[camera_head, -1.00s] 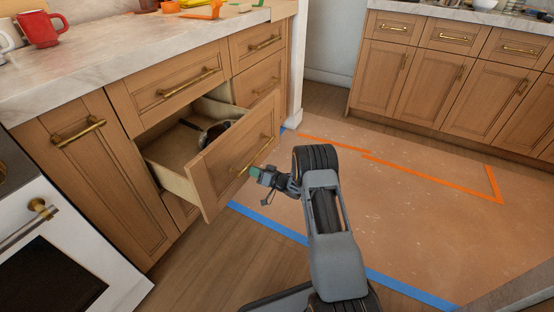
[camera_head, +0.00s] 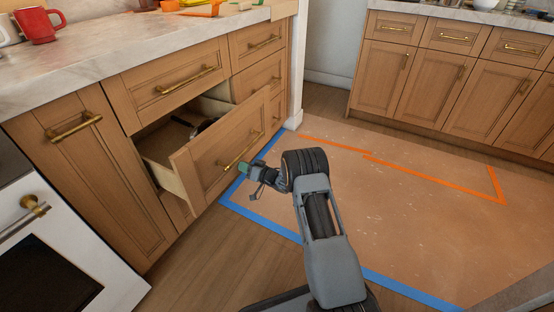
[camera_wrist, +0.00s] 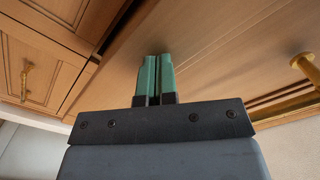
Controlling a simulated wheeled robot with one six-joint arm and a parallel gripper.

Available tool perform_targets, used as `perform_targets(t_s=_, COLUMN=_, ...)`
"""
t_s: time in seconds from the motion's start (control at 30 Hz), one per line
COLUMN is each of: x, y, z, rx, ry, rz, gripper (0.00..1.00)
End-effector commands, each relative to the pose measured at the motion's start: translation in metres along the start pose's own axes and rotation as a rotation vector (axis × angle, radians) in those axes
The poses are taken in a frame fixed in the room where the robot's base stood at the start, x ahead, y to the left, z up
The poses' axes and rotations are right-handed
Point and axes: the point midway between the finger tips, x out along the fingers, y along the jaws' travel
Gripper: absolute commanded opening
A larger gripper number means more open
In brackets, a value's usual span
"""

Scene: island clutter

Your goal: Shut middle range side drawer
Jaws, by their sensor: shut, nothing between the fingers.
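The middle drawer (camera_head: 215,152) beside the range stands partly open, its wooden front pulled out from the cabinet and a dark object (camera_head: 203,125) partly visible inside. A brass bar handle (camera_head: 241,151) runs across its front. My gripper (camera_head: 244,168) is shut and empty, with its green fingertips at the drawer front near the handle. In the wrist view the green fingers (camera_wrist: 154,76) are together against or very near the wooden drawer front (camera_wrist: 210,50); exact contact cannot be told. A brass handle (camera_wrist: 304,65) shows at the right there.
The white range (camera_head: 60,245) stands at the left. A shut drawer (camera_head: 175,85) is above the open one. A red mug (camera_head: 39,25) sits on the marble counter (camera_head: 100,58). Floor marked with blue tape (camera_head: 262,222) is clear at the right.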

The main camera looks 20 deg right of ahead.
Motion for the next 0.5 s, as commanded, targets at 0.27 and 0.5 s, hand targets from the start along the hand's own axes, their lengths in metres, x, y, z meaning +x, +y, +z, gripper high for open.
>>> perform_targets(t_s=0.27, x=0.0094, y=0.0002, z=-0.0001, rx=-0.001, ry=0.001, rz=0.000, gripper=0.00)
perform_targets(t_s=0.5, x=0.0104, y=-0.0002, z=-0.0005, rx=0.000, ry=0.001, rz=0.000, gripper=0.00)
